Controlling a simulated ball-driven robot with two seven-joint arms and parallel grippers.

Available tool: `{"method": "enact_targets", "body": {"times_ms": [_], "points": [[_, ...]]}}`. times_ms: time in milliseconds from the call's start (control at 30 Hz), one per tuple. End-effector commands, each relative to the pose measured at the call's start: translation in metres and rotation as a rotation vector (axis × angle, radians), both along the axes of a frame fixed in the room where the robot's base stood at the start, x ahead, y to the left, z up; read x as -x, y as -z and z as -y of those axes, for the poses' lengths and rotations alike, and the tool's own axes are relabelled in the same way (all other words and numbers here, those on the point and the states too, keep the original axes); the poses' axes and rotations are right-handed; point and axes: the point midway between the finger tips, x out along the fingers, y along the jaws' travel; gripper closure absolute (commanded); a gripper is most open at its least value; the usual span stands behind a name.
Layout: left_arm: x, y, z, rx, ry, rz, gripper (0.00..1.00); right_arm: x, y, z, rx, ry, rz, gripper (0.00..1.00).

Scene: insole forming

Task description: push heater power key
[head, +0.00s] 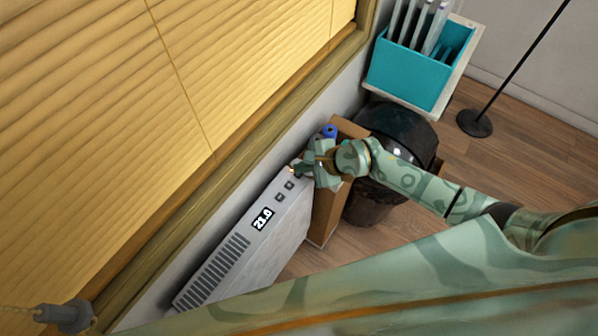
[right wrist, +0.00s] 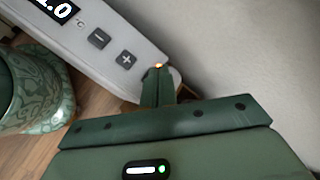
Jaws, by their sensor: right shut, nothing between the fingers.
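The heater (head: 218,266) is a pale grey panel under the window, with vent slots along its top and a lit display (head: 263,219) reading about 21.0. The minus key (right wrist: 97,39) and plus key (right wrist: 126,59) show clear in the right wrist view. My right gripper (head: 296,171) is shut and empty at the heater's far end, past these two keys. In the right wrist view its fingertips (right wrist: 157,72) are over the end of the top panel, at a small orange glow (right wrist: 158,66). The fingers hide most of the power key's spot; contact is unclear. My left gripper is not in view.
A cardboard box (head: 325,216) stands close beside the heater's end, with a dark bin (head: 405,130) behind my right arm. A teal holder (head: 408,75) is farther back. The window blind (head: 120,110) and sill border the heater's left side.

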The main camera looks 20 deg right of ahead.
Motion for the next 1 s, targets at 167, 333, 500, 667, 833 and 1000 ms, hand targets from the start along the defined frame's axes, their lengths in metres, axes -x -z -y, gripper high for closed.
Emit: {"method": "enact_targets", "body": {"times_ms": [167, 333, 500, 667, 833, 1000], "points": [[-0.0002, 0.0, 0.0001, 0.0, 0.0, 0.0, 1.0, 0.0, 0.0, 0.0, 0.0, 0.0, 0.0, 1.0], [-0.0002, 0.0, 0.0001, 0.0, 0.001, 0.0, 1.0, 0.0, 0.0, 0.0, 0.0, 0.0, 0.0, 1.0], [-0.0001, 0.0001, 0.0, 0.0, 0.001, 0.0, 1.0, 0.0, 0.0001, -0.0001, 0.0, 0.0, 0.0, 1.0], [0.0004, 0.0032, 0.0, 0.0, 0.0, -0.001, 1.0, -0.0001, 0.0045, 0.0002, 0.0, -0.001, 0.001, 1.0], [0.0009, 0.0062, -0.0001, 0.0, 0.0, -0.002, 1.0, 0.0, 0.0094, 0.0003, 0.001, 0.0, 0.0, 1.0], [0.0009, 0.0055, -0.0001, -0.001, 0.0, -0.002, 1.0, 0.0, 0.0086, 0.0002, 0.0, -0.001, 0.001, 1.0]]}}
